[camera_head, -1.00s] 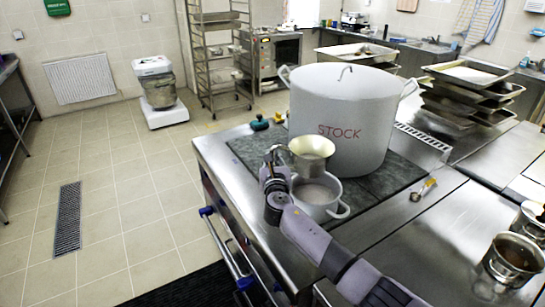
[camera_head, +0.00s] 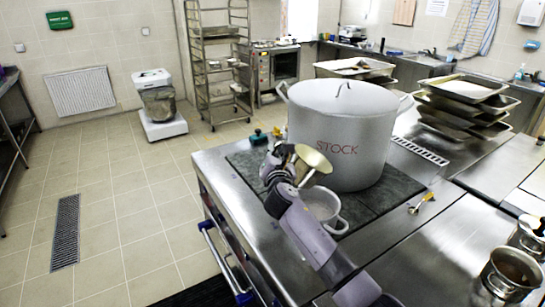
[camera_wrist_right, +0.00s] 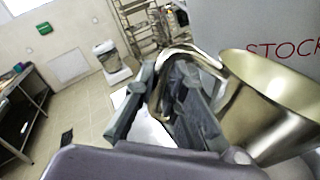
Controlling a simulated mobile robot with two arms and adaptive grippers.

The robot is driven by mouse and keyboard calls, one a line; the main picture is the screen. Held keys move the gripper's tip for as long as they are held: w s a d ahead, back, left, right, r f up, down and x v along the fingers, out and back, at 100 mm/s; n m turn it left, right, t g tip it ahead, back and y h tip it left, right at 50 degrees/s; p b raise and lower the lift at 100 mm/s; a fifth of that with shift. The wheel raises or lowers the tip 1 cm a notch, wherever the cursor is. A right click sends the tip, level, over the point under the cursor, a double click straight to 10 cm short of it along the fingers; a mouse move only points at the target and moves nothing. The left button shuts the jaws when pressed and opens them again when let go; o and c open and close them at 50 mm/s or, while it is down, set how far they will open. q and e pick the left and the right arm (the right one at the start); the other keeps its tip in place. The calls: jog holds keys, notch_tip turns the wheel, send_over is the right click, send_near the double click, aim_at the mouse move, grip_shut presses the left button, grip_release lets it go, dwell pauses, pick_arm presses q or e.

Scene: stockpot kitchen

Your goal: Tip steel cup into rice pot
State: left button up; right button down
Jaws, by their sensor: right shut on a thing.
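My right gripper (camera_head: 283,158) is shut on the handle of the steel cup (camera_head: 313,159). The cup is held above the small light rice pot (camera_head: 338,213), tilted with its mouth leaning toward the right. In the right wrist view the fingers (camera_wrist_right: 168,105) grip the curved handle, and the cup (camera_wrist_right: 262,115) hangs to their right. The cup's inside looks shiny and brassy; I see no contents in the visible part. The rice pot stands on the dark cooktop, partly hidden by my arm and the cup; its inside looks pale. My left gripper is not in view.
A big stockpot (camera_head: 345,135) marked STOCK stands right behind the cup and rice pot. A yellow-handled utensil (camera_head: 421,203) lies on the steel counter at right. Steel containers (camera_head: 511,272) stand at the front right. A green-capped item (camera_head: 258,137) sits at the cooktop's back left.

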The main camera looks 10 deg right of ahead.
jog(key=d+r+m, duration=0.2)
jog(key=r+m, duration=0.1)
jog(key=shift+s+d+r, duration=0.1)
jog(key=shift+s+r, duration=0.05)
jog(key=s+d+r+m+p, duration=0.1)
jog(key=d+m+p, duration=0.1)
jog(key=d+m, duration=0.5)
jog(key=s+d+r+m+p, duration=0.1)
jog(key=d+m+p, duration=0.2)
jog(key=d+m, duration=0.4)
jog(key=shift+s+d+m, duration=0.3)
jog(key=shift+s+d, duration=0.05)
jog(key=shift+d, duration=3.25)
jog(key=shift+d, duration=0.1)
jog(key=d+f+m, duration=0.4)
jog(key=d, duration=0.2)
jog(key=shift+s+d+m, duration=0.15)
jog(key=shift+s+m, duration=0.15)
jog(key=shift+s, duration=0.15)
dwell(0.6)
